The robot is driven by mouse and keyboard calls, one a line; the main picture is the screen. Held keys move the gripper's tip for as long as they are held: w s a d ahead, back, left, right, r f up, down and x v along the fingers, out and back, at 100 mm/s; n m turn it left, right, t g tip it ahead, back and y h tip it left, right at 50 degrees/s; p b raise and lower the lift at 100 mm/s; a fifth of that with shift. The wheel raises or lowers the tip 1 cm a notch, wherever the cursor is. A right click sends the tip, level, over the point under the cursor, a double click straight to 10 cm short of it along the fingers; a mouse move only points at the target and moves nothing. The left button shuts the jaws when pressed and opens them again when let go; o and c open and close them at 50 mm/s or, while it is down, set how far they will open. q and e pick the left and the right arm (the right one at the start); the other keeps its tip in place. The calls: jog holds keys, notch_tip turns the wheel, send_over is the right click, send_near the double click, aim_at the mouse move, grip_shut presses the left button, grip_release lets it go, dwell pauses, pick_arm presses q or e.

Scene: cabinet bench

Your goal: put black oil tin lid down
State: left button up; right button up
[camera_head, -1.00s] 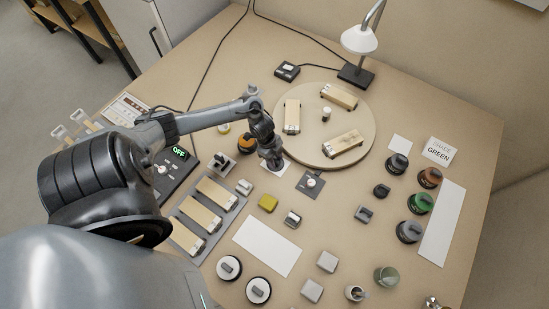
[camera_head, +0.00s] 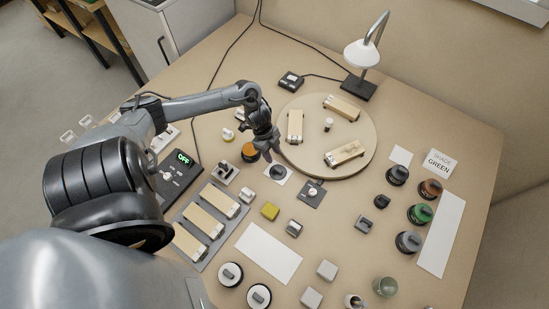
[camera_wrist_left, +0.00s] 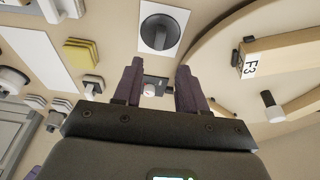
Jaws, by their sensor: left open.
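The black lid (camera_head: 278,172), a dark disc with a raised grip bar, lies flat on a white square sheet (camera_head: 289,178). The lid (camera_wrist_left: 158,32) and its sheet also show at the top of the left wrist view. My left gripper (camera_head: 271,154) is just behind the lid in the head view. It is open and empty, with the lid clear of its fingers (camera_wrist_left: 158,75) in the wrist view. My right gripper is in neither view.
A round turntable (camera_head: 364,130) with several wooden blocks stands right of the gripper. Several tins stand at the right.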

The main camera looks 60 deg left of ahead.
pick_arm(q)
jog(key=w+d+r+n+t+y, duration=0.15)
jog(key=d+t, duration=0.25)
jog(key=d, duration=1.3)
jog(key=s+d+r+n+g, duration=0.2)
jog(key=s+d+r+n, duration=0.5)
jog(key=s+r+n, duration=0.1)
notch_tip(320, 180, up, 2)
jog(key=shift+s+r+y, duration=0.15)
jog(key=shift+s+y, duration=0.3)
jog(key=shift+s, duration=0.25)
jog(key=shift+d+r+n, duration=0.1)
jog(key=shift+n, duration=0.15)
